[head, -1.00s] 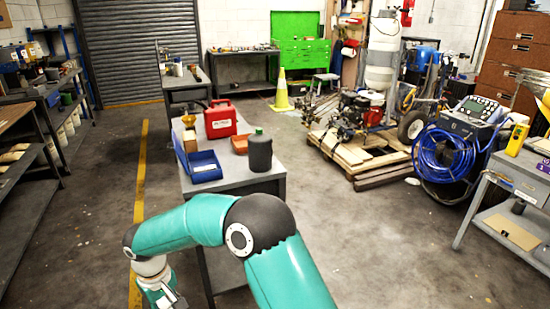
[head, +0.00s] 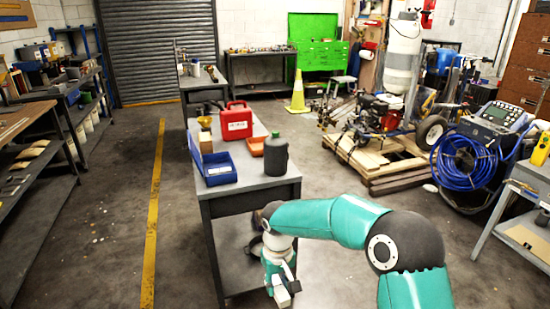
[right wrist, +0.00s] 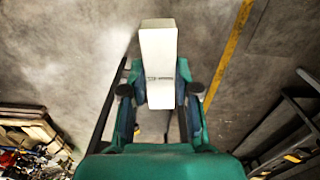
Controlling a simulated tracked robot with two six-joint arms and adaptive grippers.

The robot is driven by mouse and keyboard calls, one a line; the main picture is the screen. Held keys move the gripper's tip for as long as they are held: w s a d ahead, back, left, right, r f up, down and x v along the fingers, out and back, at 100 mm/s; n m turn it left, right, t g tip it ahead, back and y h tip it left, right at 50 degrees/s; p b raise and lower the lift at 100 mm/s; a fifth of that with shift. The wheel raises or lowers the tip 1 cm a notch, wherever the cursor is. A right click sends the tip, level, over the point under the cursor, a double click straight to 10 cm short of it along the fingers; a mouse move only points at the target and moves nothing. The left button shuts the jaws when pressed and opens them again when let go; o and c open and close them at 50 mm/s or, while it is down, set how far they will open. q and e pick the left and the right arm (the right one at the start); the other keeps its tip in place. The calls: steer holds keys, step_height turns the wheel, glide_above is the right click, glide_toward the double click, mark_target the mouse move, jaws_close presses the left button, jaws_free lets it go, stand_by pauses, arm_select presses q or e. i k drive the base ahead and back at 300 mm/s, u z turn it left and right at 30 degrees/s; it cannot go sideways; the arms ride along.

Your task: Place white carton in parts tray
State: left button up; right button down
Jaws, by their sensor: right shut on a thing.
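The white carton (right wrist: 158,62) is held between the fingers of my right gripper (right wrist: 158,92), in the middle of the right wrist view. In the head view the right gripper (head: 280,283) is low beside the near workbench, below its top, with part of the carton (head: 283,298) showing at the bottom edge. The blue open tray (head: 221,178), which looks like the parts tray, sits on the near left part of the bench top, above and left of the gripper in the picture. My left gripper is not in view.
A pallet (head: 370,155) with machinery stands right. Floor is clear left of the bench.

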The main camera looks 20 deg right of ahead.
mark_target(261, 146)
steer(key=z, duration=0.05)
steer(key=i, duration=0.95)
steer(key=u, duration=0.1)
